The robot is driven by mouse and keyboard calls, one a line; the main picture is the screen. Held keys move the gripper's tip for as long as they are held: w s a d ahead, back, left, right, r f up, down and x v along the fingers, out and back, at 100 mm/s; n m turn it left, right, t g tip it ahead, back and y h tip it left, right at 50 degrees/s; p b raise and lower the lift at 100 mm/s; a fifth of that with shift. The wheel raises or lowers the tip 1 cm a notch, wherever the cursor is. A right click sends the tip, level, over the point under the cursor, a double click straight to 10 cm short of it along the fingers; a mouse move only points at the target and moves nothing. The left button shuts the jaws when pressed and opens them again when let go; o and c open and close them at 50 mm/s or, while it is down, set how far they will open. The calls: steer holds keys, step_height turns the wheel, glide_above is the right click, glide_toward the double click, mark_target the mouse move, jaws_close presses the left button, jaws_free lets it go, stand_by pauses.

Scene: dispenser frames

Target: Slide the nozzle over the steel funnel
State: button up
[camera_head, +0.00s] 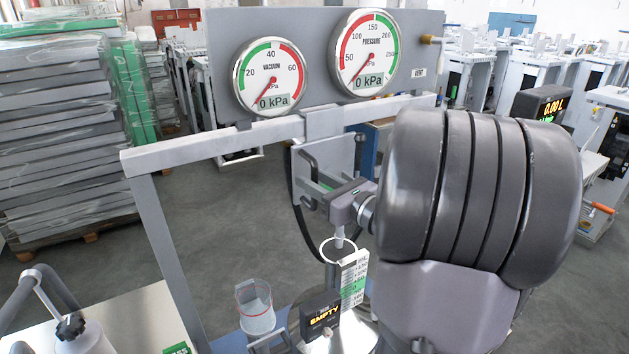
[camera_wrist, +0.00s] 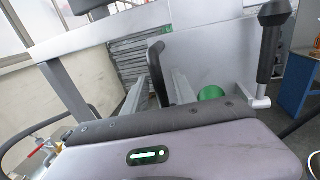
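A grey carriage plate (camera_head: 322,178) with dark handles hangs from the crossbar. A small pale nozzle (camera_head: 339,232) points down below my gripper, with a white ring around its lower end. What I take for the steel funnel (camera_head: 328,343) is low in the head view, mostly hidden by a black box reading EMPTY (camera_head: 320,315) and my arm. My gripper (camera_head: 322,197) is at the carriage, its tips partly hidden. In the wrist view, a dark curved handle (camera_wrist: 181,68) stands between my two light fingers; I cannot tell whether they press on it.
A clear cup (camera_head: 255,306) with a red line stands left of the EMPTY box. The frame's crossbar (camera_head: 230,141) and left post (camera_head: 172,250) border the carriage. Two gauges (camera_head: 268,76) sit above, both reading 0 kPa. A black-gripped lever (camera_wrist: 268,50) stands right in the wrist view.

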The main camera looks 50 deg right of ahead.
jaws_close()
stand_by(1.2)
